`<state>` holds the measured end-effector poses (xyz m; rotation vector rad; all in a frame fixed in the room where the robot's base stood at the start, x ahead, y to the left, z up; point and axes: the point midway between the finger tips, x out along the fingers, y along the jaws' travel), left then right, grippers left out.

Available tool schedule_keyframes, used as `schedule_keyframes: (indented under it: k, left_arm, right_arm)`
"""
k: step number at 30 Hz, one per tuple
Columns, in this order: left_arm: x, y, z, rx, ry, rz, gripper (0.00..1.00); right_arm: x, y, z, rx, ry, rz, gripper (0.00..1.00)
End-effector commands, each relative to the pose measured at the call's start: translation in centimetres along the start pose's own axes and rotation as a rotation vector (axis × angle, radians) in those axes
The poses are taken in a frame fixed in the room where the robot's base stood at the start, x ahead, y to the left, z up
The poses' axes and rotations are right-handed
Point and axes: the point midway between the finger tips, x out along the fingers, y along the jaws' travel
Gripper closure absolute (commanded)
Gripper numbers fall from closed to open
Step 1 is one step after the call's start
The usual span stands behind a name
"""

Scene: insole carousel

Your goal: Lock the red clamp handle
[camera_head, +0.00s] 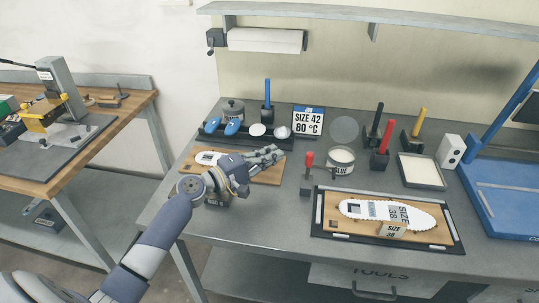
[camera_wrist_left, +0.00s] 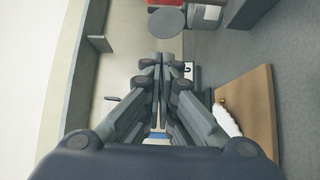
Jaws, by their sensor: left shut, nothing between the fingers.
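The red clamp handle (camera_head: 308,160) stands upright on its small grey clamp (camera_head: 306,186), left of the black-framed board, in the head view. My left gripper (camera_head: 280,154) is shut and empty. It reaches in from the left above the wooden board with an insole (camera_head: 265,176), its fingertips pointing right, left of the red handle and apart from it. In the left wrist view the shut fingers (camera_wrist_left: 162,60) fill the middle. Red parts show at the top edge there, but I cannot tell whether one is the clamp handle. My right gripper is not in view.
A black-framed board (camera_head: 318,215) holds a white insole (camera_head: 375,212) and a size block. A round tin (camera_head: 341,161), a size sign (camera_head: 308,120) and upright colored-handled tools stand behind. A black tray (camera_head: 215,137) with blue pieces is at the left. The bench front is clear.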

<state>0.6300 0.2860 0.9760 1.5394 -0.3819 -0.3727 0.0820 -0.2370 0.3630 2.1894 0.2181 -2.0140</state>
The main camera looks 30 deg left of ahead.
Motion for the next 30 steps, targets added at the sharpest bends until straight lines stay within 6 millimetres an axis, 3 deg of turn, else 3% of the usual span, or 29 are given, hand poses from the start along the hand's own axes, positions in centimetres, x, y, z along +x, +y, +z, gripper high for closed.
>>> schedule_keyframes:
  k: [4, 11, 18, 30]
  left_arm:
    - [3.0, 0.4, 0.0, -0.002, 0.0, 0.003, 1.0]
    - [6.9, 0.3, 0.0, -0.002, 0.0, 0.001, 1.0]
    - [5.7, 0.2, 2.9, 0.0, -0.001, -0.002, 1.0]
    - [5.4, 0.0, 3.8, 0.001, 0.0, 0.0, 1.0]
  right_arm:
    - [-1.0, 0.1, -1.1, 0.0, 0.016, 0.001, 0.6]
    - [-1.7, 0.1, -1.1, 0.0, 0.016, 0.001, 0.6]
    - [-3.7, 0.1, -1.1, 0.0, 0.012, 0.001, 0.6]
    - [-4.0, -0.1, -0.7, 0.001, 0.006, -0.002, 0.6]
